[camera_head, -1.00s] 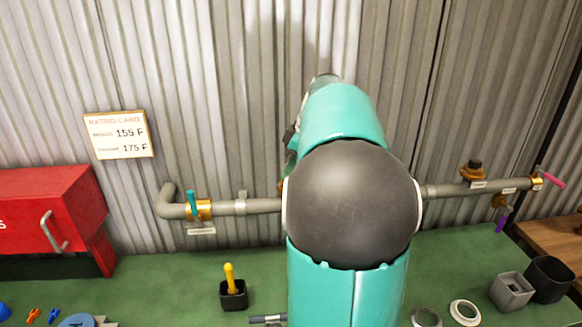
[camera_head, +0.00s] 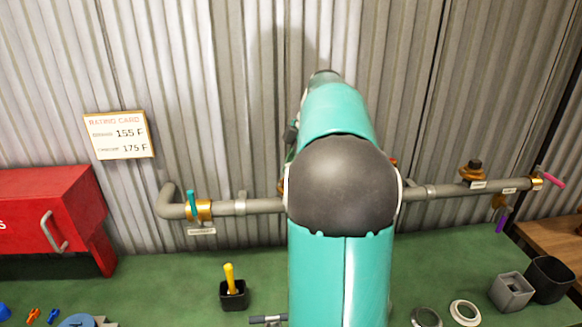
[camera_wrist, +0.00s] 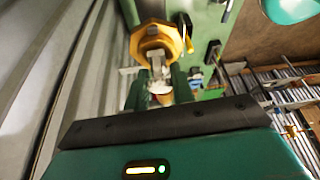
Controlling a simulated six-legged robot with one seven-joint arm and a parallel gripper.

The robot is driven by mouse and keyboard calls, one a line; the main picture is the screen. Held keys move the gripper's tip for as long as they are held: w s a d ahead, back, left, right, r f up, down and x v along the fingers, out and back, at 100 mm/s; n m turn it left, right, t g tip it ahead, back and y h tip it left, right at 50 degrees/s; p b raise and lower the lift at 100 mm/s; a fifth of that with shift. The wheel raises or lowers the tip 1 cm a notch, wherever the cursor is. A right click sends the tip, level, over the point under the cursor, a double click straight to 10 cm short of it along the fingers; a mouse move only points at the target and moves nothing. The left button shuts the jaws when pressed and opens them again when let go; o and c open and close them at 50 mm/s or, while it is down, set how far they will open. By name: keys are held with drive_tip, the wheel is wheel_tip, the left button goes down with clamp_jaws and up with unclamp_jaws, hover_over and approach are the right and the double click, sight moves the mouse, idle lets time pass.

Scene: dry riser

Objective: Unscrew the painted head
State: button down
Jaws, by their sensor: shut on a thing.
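In the wrist view, my gripper (camera_wrist: 159,92) has its two dark green fingers on either side of a small head (camera_wrist: 160,72). The head has a pale metal frame and a whitish and brownish end between the fingers. The fingers are shut on it. It sits in line with a brass-coloured hex fitting (camera_wrist: 154,40) just beyond the fingertips. I cannot tell whether its thread is engaged. In the head view my arm hides the gripper, the head and the middle of the pipe.
A grey pipe (camera_head: 262,206) runs along the corrugated wall, with a teal-handled valve (camera_head: 198,209) at left and a capped brass fitting (camera_head: 473,171) at right. The green bench (camera_head: 170,280) holds a red cabinet (camera_head: 50,215), a black cup (camera_head: 233,295), rings and square containers (camera_head: 511,292).

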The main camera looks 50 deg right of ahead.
drive_tip(key=n+g, duration=0.1)
drive_tip(key=n, duration=0.1)
drive_tip(key=n+g+y, duration=0.1)
drive_tip(key=n, duration=0.2)
drive_tip(key=shift+n, duration=0.3)
drive_tip(key=c, duration=1.1)
unclamp_jaws()
drive_tip(key=m+t, duration=0.1)
drive_tip(key=m, duration=0.3)
drive_tip(key=shift+t+h, duration=0.3)
drive_tip(key=shift+t, duration=0.1)
drive_tip(key=m+t+h, duration=0.1)
drive_tip(key=m, duration=0.3)
drive_tip(key=shift+a+m, duration=0.1)
drive_tip(key=shift+m, duration=0.3)
drive_tip(key=m+h, duration=0.1)
drive_tip(key=m, duration=0.1)
drive_tip(key=m+t, duration=0.1)
drive_tip(key=m, duration=0.2)
drive_tip(key=shift+h, duration=0.4)
drive_tip(key=m+h, duration=0.1)
drive_tip(key=m, duration=0.2)
